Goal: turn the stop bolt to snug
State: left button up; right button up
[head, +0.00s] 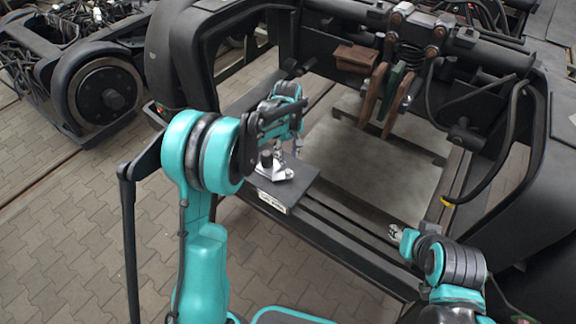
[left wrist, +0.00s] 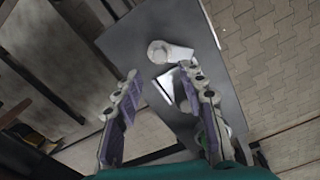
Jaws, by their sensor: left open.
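A dark flat plate (head: 300,185) lies on the front beam of the bogie frame. A small silver bracket (head: 278,174) with a dark upright cylinder (head: 266,158) stands on it, probably the stop bolt's fixture. In the left wrist view, a pale round bolt-like head (left wrist: 157,50) with a light cylindrical part beside it shows on the plate (left wrist: 110,38). My left gripper (head: 294,150) is just above the plate by the bracket. Its fingers (left wrist: 160,80) are apart with nothing held; the round head lies beyond the tips. My right gripper (head: 395,234) is near the beam's right part, too small to read.
The dark bogie frame (head: 205,50) surrounds an open middle with a grey floor panel. Brown and green blocks (head: 385,92) hang at its back. A hose (head: 500,150) curves at the right. A wheel (head: 108,92) stands at far left. Paving (head: 60,240) in front is clear.

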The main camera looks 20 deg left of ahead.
aim_at(288, 170)
pick_arm(q)
notch_tip(288, 170, down, 8)
jog(key=shift+f+b, duration=0.1)
jog(key=shift+b, duration=0.75)
jog(key=shift+w, duration=0.1)
grip_shut()
